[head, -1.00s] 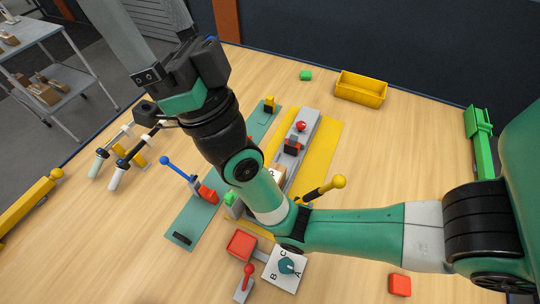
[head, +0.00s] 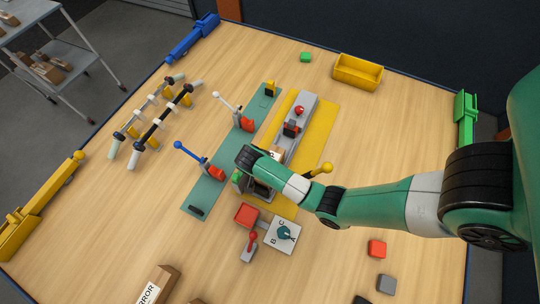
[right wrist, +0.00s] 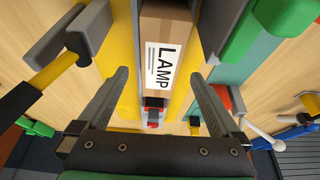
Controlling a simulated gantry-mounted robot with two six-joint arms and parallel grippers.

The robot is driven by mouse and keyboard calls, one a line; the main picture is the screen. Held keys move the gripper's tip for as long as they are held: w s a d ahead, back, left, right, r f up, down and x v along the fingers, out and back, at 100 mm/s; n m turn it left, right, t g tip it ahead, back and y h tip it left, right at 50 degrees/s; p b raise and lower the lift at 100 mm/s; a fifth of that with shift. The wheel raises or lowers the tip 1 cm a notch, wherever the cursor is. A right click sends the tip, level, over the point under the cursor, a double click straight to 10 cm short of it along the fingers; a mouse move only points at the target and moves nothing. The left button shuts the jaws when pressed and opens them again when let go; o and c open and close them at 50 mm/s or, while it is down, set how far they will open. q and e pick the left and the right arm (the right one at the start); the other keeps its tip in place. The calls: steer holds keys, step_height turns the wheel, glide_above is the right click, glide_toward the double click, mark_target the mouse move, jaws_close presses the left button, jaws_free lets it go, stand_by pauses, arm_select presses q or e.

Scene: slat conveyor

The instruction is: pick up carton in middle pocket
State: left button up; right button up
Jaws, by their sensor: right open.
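The brown carton (right wrist: 165,40) with a white LAMP label lies in the grey conveyor channel in the right wrist view; its upper part runs out of the picture. In the head view only a little of the carton (head: 278,153) shows beside my right arm. My right gripper (right wrist: 158,74) is open, its two fingers apart on either side of the carton's near end, with nothing between them held. In the head view the gripper (head: 258,190) is over the near end of the conveyor (head: 303,128), partly hidden by its own wrist. My left gripper is not in view.
A selector plate (head: 284,236) and red lever (head: 250,245) lie in front. Another carton (head: 158,287) is at the front edge.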

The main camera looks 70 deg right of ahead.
mark_target(272, 152)
steer(key=b+x, duration=0.1)
steer(key=x, duration=0.2)
steer(key=shift+s+d+f, duration=0.1)
steer(key=shift+f, duration=0.3)
steer(key=shift+d+f, duration=0.25)
steer(key=b+x, duration=0.1)
steer(key=x, duration=0.1)
steer(key=b+x, duration=0.1)
steer(key=x, duration=0.1)
steer(key=shift+d+f+b, duration=0.1)
steer(key=shift+d+b, duration=0.25)
steer(key=shift+b, duration=0.05)
steer(key=shift+d+f, duration=0.2)
steer(key=shift+f, duration=0.15)
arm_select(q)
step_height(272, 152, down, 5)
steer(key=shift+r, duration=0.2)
arm_select(e)
steer(key=shift+c, duration=0.3)
steer(key=shift+r, duration=0.1)
jaws_close()
step_height(272, 152, up, 9)
steer(key=p, duration=0.4)
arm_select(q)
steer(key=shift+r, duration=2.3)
arm_select(e)
steer(key=shift+r, duration=0.5)
